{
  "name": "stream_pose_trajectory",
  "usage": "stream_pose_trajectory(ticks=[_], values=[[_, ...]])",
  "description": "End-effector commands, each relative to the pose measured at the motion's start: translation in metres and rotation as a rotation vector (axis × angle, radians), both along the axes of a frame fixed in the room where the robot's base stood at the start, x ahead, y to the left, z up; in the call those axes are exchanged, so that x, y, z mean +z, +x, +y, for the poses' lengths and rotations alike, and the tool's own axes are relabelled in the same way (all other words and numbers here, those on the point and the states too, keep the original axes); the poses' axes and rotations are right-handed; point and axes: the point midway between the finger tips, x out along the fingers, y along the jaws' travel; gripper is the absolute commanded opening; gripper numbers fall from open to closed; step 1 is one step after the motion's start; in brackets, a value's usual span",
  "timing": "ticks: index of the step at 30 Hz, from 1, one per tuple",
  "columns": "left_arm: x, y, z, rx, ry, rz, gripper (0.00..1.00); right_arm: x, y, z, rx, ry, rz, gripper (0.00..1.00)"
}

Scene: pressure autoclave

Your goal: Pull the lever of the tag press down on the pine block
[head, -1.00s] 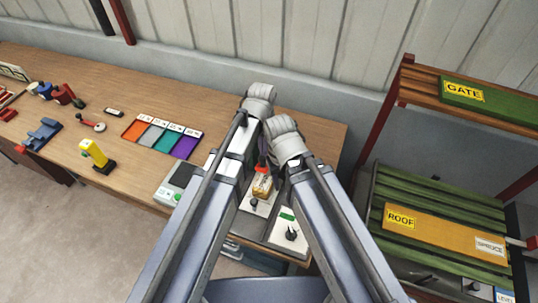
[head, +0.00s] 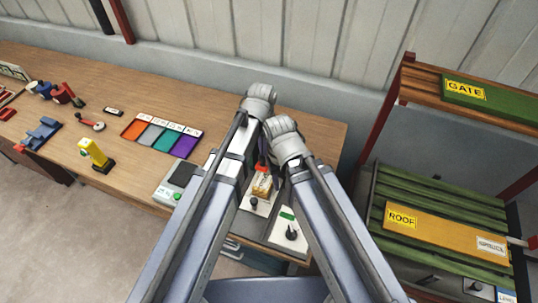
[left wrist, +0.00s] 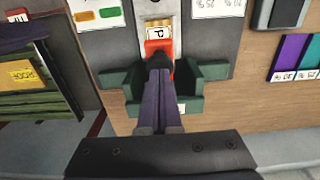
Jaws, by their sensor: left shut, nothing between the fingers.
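My left gripper (left wrist: 160,72) is shut with nothing between its fingers. In the left wrist view its fingertips are at a red part (left wrist: 158,46), which seems to be the lever grip of the tag press; contact cannot be told. Dark green side pieces (left wrist: 208,85) of what seems to be the press flank the fingers. A small yellowish block with a "P" label (left wrist: 156,32), seemingly the pine block, lies just beyond the red part. In the head view the block (head: 262,186) shows between my arms, with the gripper mostly hidden above it. My right gripper is hidden.
A white panel with a black knob (head: 290,235) and a grey device (head: 181,175) flank the press area. A rack with boards (head: 440,228) stands right.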

Motion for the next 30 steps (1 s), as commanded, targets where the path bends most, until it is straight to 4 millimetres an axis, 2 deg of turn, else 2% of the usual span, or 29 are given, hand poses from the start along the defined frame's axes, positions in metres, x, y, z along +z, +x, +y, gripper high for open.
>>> stream_pose_trajectory(ticks=[30], values=[[-0.052, 0.0, 0.0, 0.0, 0.0, -0.001, 0.0, -0.052, 0.0, 0.0, 0.006, 0.0, -0.001, 0.5]])
